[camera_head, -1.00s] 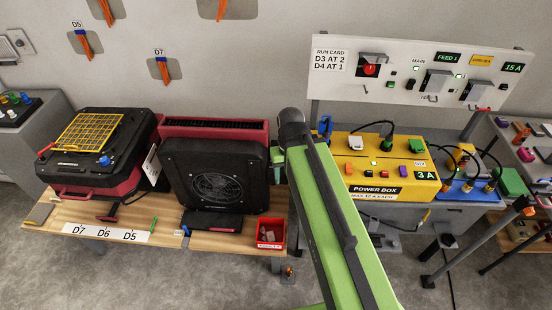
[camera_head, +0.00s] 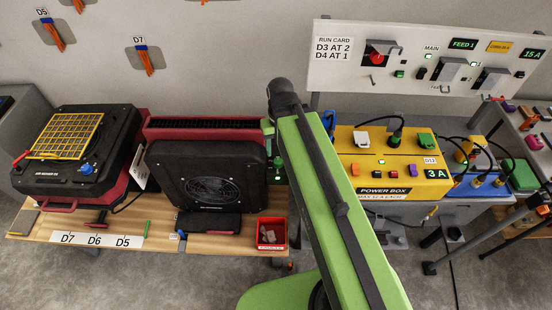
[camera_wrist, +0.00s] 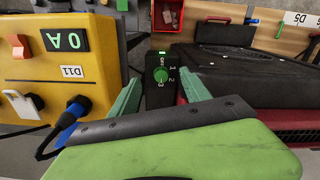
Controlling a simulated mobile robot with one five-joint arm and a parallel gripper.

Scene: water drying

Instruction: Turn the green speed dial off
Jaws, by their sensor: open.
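The green speed dial (camera_wrist: 161,75) is on a narrow black panel (camera_wrist: 160,97) in the wrist view, with markings OFF, 1, 2 and 3 around it. I cannot tell which mark its pointer faces. My gripper (camera_wrist: 160,85) is open, its two green fingers on either side of the panel. No grip on the dial is visible. In the head view my green arm hides most of the gripper. The black fan unit (camera_head: 208,180) stands left of my arm on the wooden bench.
The yellow power box (camera_head: 390,165) reads 3 A and stands right of my arm, with plugs and cables; its side is close to my left finger in the wrist view. A red bin (camera_head: 271,233) sits at the bench edge. An air mover (camera_head: 80,172) stands at far left.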

